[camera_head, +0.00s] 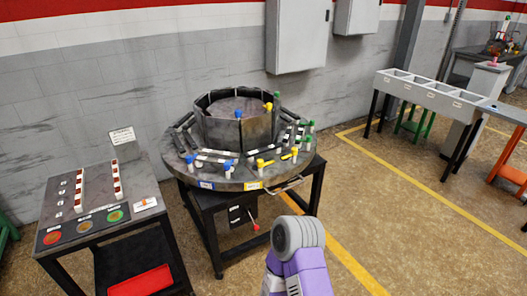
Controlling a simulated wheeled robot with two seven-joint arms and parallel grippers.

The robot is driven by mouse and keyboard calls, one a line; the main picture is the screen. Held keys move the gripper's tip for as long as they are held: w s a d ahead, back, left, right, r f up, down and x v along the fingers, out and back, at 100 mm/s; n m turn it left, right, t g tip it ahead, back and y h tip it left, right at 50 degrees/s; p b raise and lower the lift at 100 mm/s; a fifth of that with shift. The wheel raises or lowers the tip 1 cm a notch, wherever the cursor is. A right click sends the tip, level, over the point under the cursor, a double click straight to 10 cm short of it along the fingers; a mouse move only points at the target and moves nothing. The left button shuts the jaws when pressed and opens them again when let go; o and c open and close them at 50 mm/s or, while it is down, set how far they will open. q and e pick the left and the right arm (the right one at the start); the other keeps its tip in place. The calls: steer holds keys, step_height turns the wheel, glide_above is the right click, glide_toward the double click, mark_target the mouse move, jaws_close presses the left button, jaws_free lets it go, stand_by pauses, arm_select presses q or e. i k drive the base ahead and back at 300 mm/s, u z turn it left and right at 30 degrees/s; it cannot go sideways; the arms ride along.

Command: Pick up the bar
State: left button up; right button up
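Which bar is meant I cannot tell; several bar-like pieces show. Dark and white striped bars (215,155) lie on the round grey turntable (215,182), around its central drum (245,132). Two narrow white strips with red-brown spots lie on the left table, a left strip (79,192) and a right strip (115,180). A purple and grey part of my arm (298,255) rises from the bottom edge, right of centre, in front of the turntable and apart from it. Neither gripper's fingers are in view.
Blue, yellow and green upright knobs (228,170) stand around the turntable. The left table (60,215) has round coloured buttons, with a red tray (142,281) below. A grey sectioned trough (430,92) stands at the right. Floor with yellow lines (420,205) is open between.

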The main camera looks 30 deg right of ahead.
mark_target(268, 148)
steer(key=z, duration=0.55)
steer(key=k, duration=1.3)
steer(key=z, duration=1.25)
steer(key=i, duration=1.65)
steer(key=u, duration=0.25)
steer(key=i, duration=1.25)
steer(key=u, duration=1.05)
